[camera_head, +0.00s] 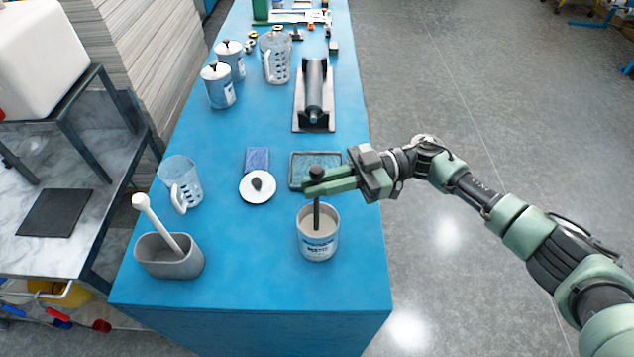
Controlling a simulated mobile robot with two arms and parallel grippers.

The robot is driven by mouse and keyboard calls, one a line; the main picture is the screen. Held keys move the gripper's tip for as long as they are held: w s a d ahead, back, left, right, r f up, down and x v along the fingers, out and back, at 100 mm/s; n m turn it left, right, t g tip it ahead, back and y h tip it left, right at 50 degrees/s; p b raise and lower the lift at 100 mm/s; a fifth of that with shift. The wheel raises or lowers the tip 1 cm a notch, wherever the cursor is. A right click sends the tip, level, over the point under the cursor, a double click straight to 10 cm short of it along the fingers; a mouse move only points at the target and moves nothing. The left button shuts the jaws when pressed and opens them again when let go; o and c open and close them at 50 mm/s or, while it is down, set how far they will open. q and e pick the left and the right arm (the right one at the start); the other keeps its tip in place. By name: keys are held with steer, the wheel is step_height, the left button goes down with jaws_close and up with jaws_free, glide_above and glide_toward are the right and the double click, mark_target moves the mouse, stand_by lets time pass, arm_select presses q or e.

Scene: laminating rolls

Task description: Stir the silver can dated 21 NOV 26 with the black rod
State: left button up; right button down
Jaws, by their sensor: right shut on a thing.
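An open silver can (319,247) with a blue and white label stands upright near the front of the blue table; its date is too small to read. It holds a pale grey content. My right gripper (318,187) is above the can, shut on the black rod (317,217). My left gripper is not in view.
A white lid with a black knob (252,193) lies left of the can. A grey holder (150,262) with a white rod (160,225), a clear jug (186,172) and a tray (298,176) are nearby. A black roller (314,85) lies farther back.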

steer(key=shift+r, duration=0.15)
step_height(320, 180, up, 12)
steer(key=p, duration=1)
steer(key=shift+f, duration=0.2)
step_height(320, 180, up, 2)
steer(key=shift+p, duration=0.35)
steer(key=shift+r, duration=1.05)
